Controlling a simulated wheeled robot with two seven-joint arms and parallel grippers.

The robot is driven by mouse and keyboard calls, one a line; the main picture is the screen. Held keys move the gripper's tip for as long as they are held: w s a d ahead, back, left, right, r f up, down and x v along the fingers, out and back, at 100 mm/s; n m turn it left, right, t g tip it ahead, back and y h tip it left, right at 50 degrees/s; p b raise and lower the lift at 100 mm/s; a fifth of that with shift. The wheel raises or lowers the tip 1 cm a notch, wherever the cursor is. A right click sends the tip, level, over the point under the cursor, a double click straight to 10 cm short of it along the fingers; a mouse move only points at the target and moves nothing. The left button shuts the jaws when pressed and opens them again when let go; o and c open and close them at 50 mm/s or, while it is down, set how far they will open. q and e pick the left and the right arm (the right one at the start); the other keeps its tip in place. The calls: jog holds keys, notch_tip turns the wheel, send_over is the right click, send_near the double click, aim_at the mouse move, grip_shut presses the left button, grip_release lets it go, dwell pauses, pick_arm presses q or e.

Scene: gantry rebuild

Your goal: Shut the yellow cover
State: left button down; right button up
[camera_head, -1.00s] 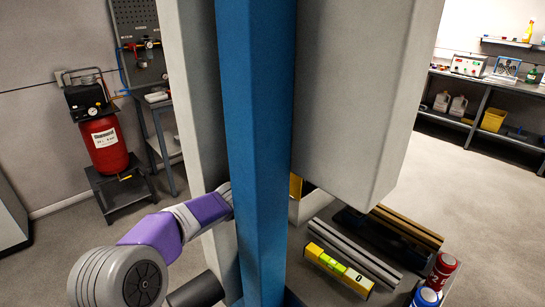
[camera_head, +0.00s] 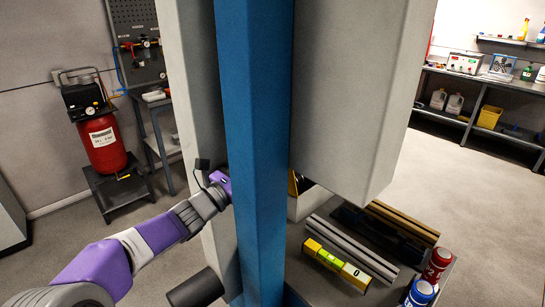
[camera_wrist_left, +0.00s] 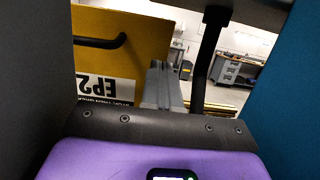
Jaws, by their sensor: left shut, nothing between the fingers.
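The yellow cover (camera_wrist_left: 120,62) is a flat panel with a black bar handle (camera_wrist_left: 100,42) and upside-down dark lettering beginning "EP2". It fills the upper left of the left wrist view, and the room shows past its right edge. In the head view only a thin yellow sliver shows beside the blue column, so how far the cover stands open cannot be told there. My left gripper (camera_wrist_left: 163,85) is shut and empty, in front of the cover near its right edge; contact cannot be judged. In the head view its fingers are hidden behind the column. My right gripper is not in view.
The blue column (camera_head: 252,150) and large grey housing (camera_head: 345,90) block much of the head view. A yellow spirit level (camera_head: 335,262), metal rails (camera_head: 350,250), a red can (camera_head: 436,264) and a blue can (camera_head: 420,294) stand lower right. A red compressor (camera_head: 103,143) stands left.

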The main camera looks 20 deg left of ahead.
pick_arm(q)
jog(key=shift+r+v, duration=0.15)
jog(key=shift+v, duration=0.45)
jog(key=shift+r+v, duration=0.15)
jog(key=shift+v, duration=0.5)
jog(key=f+b+x, duration=0.1)
jog(key=f+x, duration=0.1)
jog(key=x, duration=0.6)
jog(key=shift+w+d, duration=0.25)
jog(key=shift+w, duration=0.25)
